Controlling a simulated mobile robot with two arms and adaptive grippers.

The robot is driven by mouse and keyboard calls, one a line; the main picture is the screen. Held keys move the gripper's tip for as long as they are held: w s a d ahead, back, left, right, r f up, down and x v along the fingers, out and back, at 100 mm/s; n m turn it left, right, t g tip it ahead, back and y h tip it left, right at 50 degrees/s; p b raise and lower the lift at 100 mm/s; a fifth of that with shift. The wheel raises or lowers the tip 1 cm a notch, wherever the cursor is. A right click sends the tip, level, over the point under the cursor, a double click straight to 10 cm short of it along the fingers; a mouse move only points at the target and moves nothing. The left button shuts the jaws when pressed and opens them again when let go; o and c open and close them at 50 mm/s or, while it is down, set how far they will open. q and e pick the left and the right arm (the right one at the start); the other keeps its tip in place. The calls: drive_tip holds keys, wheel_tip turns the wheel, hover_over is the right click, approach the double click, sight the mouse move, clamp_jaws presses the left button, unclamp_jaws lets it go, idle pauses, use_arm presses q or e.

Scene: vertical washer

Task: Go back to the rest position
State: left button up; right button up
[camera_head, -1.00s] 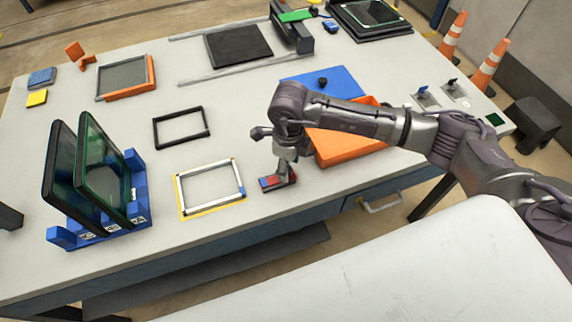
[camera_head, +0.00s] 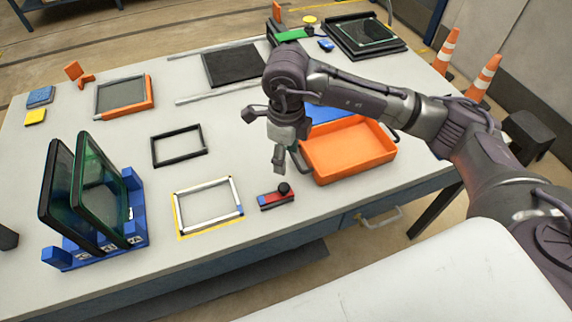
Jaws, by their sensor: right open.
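My right gripper (camera_head: 286,160) is open and empty. It hangs above the table, left of the orange tray (camera_head: 350,155) and behind a small red and blue block with a black knob (camera_head: 276,197). The block lies on the table, apart from the fingers. My right arm reaches in from the right side. My left gripper is not in view.
A white frame with yellow edging (camera_head: 208,205) lies left of the block, a black frame (camera_head: 179,146) behind it. A blue rack (camera_head: 130,215) holds two dark panels at the left. A blue mat (camera_head: 328,113) lies behind the tray. Orange cones (camera_head: 482,80) stand beyond the table.

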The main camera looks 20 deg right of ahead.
drive_tip(key=shift+r, duration=0.35)
